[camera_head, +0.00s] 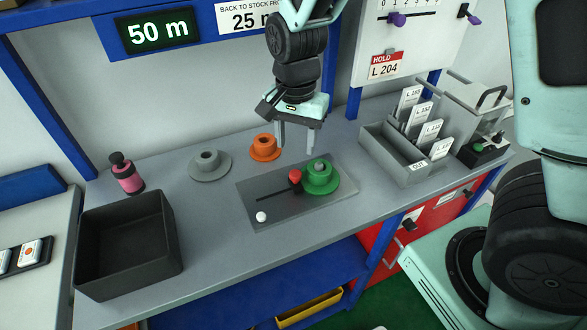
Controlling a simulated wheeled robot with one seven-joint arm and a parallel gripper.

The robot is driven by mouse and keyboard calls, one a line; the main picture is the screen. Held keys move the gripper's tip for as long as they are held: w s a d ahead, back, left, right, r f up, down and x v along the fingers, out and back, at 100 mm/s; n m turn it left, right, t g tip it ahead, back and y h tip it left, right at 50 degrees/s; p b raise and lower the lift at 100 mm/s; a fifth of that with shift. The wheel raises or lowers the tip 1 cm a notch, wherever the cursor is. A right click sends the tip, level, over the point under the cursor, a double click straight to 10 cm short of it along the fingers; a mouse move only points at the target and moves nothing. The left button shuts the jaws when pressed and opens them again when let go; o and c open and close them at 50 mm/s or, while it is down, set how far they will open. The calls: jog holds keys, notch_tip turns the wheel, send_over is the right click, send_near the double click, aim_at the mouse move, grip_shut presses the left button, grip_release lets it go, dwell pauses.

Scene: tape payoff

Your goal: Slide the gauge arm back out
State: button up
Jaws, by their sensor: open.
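A dark grey plate (297,202) lies on the bench, with a long slot in its top. What looks like the gauge arm, with a red knob (295,176), stands at the slot's right end, close beside a green spool (321,184). I cannot tell whether it touches the spool. A white knob (261,217) sits at the plate's front left. My gripper (296,145) points down, open and empty, above and behind the plate. The fingers are apart from the red knob and the spool.
An orange spool (265,152) and a grey spool (208,172) stand behind the plate. A grey card holder (394,160) stands at the right. A sign (157,30) reads 50 m.

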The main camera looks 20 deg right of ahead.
aim_at(295, 173)
notch_tip(295, 173, down, 9)
jog(key=shift+r, duration=0.15)
